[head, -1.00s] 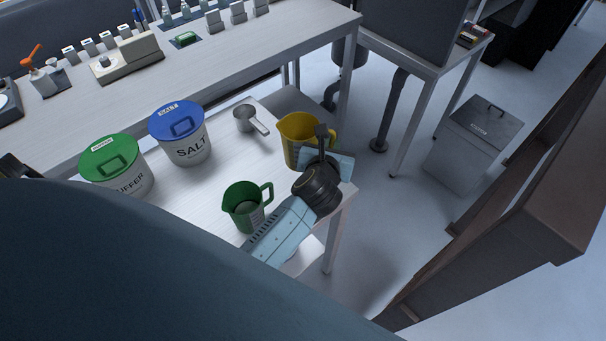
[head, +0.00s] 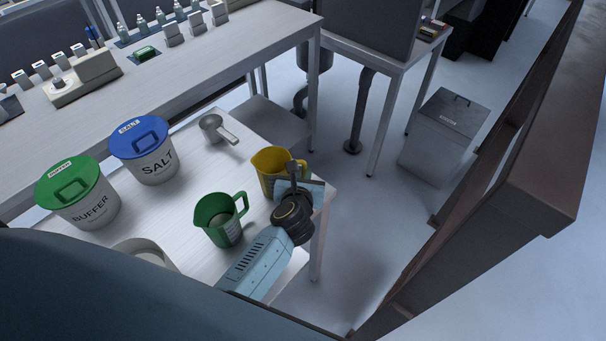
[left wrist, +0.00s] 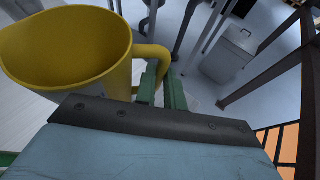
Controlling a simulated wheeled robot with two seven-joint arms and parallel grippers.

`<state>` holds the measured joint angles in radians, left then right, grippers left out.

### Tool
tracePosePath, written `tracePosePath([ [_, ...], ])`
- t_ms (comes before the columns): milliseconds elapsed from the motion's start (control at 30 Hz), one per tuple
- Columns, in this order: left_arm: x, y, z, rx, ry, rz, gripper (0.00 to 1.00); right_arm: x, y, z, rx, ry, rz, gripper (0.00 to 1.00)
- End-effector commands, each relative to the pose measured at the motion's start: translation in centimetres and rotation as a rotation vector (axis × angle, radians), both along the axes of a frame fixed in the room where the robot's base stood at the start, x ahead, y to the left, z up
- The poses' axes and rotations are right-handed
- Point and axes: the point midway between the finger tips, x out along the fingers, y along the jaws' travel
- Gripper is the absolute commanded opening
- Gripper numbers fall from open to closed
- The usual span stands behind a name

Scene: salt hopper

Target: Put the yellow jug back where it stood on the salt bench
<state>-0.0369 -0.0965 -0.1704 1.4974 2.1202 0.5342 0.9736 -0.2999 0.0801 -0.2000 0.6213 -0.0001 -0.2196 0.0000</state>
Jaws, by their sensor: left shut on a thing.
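The yellow jug (head: 268,166) is upright at the right end of the white salt bench (head: 185,215). My left gripper (head: 294,178) is shut on the jug's handle, on the jug's right side. In the left wrist view the jug (left wrist: 70,50) fills the upper left, its mouth open upward, and the green fingers of the left gripper (left wrist: 160,88) are at its handle. The jug's base is partly hidden, so I cannot tell whether it touches the bench. My right gripper is not in view.
A green jug (head: 220,222) stands close in front of the yellow one. A metal scoop (head: 214,128), a blue-lidded SALT tub (head: 146,155) and a green-lidded BUFFER tub (head: 80,198) are on the bench. A brown rack (head: 520,200) rises at the right. Bare bench lies between scoop and green jug.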

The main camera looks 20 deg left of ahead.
Motion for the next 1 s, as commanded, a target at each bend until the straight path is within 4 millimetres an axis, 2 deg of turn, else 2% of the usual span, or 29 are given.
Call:
tracePosePath([
  [133, 0.0, 0.0, -0.4, 0.000, 0.000, 0.000, 0.00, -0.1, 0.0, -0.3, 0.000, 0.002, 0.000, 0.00],
  [167, 0.0, 0.0, -0.5, 0.000, 0.000, 0.001, 0.12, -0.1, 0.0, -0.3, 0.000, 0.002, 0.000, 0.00],
  [333, 0.0, 0.0, -0.3, 0.000, 0.000, 0.001, 0.32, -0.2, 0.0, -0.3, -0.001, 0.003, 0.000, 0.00],
  [667, -0.1, 0.0, 0.3, 0.000, 0.000, 0.000, 0.32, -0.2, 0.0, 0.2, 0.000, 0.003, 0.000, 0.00],
  [767, -1.5, -0.5, 0.6, -0.002, 0.003, 0.000, 0.32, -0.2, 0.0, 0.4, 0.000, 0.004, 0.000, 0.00],
  [1000, -6.1, -1.8, 2.7, -0.003, 0.002, 0.000, 0.32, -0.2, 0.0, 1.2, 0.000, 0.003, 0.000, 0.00],
])
